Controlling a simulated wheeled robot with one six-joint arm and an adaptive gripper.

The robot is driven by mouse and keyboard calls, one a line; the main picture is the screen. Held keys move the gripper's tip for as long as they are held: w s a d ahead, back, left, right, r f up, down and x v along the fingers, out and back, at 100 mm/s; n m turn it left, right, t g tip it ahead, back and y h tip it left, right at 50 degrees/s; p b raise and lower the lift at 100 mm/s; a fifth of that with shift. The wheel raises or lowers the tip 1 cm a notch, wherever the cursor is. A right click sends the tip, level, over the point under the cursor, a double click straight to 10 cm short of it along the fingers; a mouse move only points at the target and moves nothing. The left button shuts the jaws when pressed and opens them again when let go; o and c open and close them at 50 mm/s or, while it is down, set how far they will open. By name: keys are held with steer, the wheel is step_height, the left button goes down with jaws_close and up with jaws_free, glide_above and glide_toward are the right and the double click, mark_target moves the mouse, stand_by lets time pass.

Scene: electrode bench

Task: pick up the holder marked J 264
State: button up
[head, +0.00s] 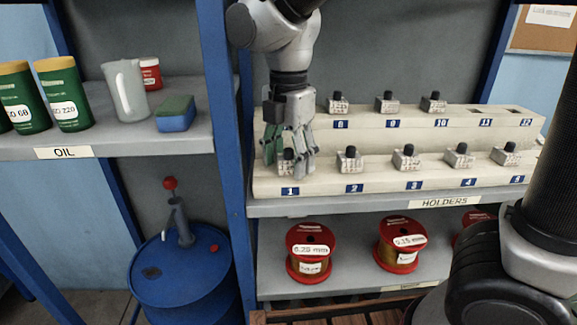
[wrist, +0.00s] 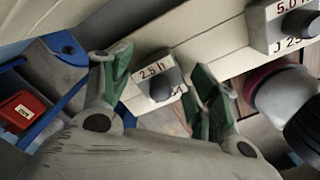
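My gripper (head: 291,160) points down over slot 1 of the front row, fingers open on either side of a small pale holder with a dark knob (head: 287,155). In the wrist view this holder (wrist: 150,76) reads "2.5 h"; its lower line is mostly covered by its knob. It sits between the open green-padded fingertips (wrist: 160,85), with gaps showing on both sides. The neighbouring holder (wrist: 290,25) reads "5.0 h" and a partly hidden "J 25". I cannot read J 264 on any holder; the head view lettering is too small.
More holders stand in the front row, such as at slot 2 (head: 349,163), and in the raised back row (head: 387,104). Back slots 11 and 12 (head: 515,112) look empty. A blue shelf post (head: 222,140) stands close left. Wire spools (head: 309,268) sit below.

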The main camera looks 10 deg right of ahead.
steer(key=c, duration=1)
steer(key=shift+r, duration=0.1)
